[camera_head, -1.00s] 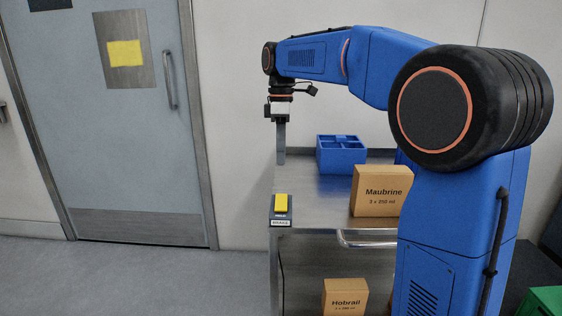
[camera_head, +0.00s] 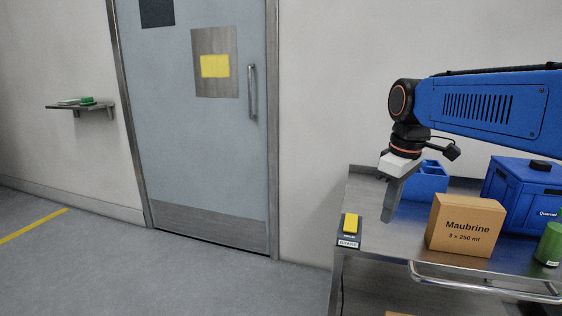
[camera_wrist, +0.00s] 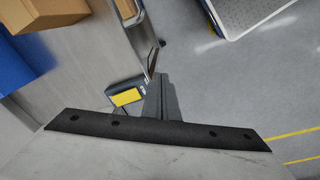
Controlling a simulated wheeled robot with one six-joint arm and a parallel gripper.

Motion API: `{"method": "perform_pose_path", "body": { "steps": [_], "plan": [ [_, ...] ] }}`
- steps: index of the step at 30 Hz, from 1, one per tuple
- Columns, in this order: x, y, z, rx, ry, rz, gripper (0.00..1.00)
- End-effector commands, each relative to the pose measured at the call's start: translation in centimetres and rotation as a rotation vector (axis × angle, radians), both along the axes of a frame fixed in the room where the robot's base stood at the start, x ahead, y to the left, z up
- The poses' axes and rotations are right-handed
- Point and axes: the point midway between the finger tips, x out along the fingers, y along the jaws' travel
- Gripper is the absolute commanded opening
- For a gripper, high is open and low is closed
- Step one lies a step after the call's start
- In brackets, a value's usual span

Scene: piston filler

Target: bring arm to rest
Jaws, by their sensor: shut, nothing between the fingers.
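My blue arm (camera_head: 490,103) reaches in from the right in the head view, over the steel cart. My gripper (camera_head: 390,205) points down above the cart top, between the yellow brake switch and the Maubrine box. Its fingers are shut with nothing between them. In the wrist view the closed fingers (camera_wrist: 160,85) show in the middle, beside the yellow switch (camera_wrist: 127,97).
The steel cart (camera_head: 385,240) carries a yellow switch labelled BRAKE (camera_head: 350,223), a Maubrine carton (camera_head: 466,225), a blue divided tray (camera_head: 428,182), a blue case (camera_head: 515,190) and a green container (camera_head: 549,244). A grey door (camera_head: 205,130) stands left; the floor before it is clear.

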Motion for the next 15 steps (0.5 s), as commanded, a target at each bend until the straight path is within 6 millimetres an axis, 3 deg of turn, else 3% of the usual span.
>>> {"method": "perform_pose_path", "body": {
  "steps": [3,15],
  "plan": [
    [-3.3,-0.8,-1.5,0.011,-0.043,-0.109,0.00],
    [-12.8,-2.7,-8.3,0.076,-0.186,-0.469,0.00]
  ]
}}
